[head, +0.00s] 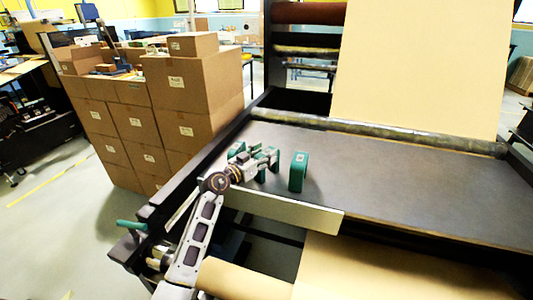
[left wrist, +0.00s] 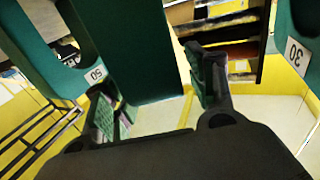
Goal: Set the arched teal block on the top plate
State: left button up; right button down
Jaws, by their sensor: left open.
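A teal block (head: 298,171) with a pale label on top stands upright on the dark grey plate (head: 400,190). My left gripper (head: 272,156) is open just left of it, low over the plate, with more teal shapes around it that partly hide behind it. In the left wrist view, a teal block (left wrist: 140,50) stands between the open fingers, apparently not clamped. A teal block with a rounded cut-out and label 50 (left wrist: 50,45) is at the left, and one labelled 30 (left wrist: 300,35) is at the right edge. My right gripper is not in view.
Stacked cardboard boxes (head: 180,100) stand left of the machine. A roller (head: 400,136) and hanging kraft sheet (head: 420,70) bound the plate at the back. A pale rail (head: 285,210) runs along its front edge. The plate's right side is clear.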

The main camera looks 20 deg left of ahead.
pick_arm(q)
jog(key=v, duration=0.2)
jog(key=shift+s+a, duration=0.15)
jog(key=shift+s, duration=0.2)
jog(key=v, duration=0.5)
jog(key=shift+p, duration=0.3)
jog(key=v, duration=0.2)
jog(key=shift+s+a, duration=0.15)
jog(key=shift+s, duration=0.15)
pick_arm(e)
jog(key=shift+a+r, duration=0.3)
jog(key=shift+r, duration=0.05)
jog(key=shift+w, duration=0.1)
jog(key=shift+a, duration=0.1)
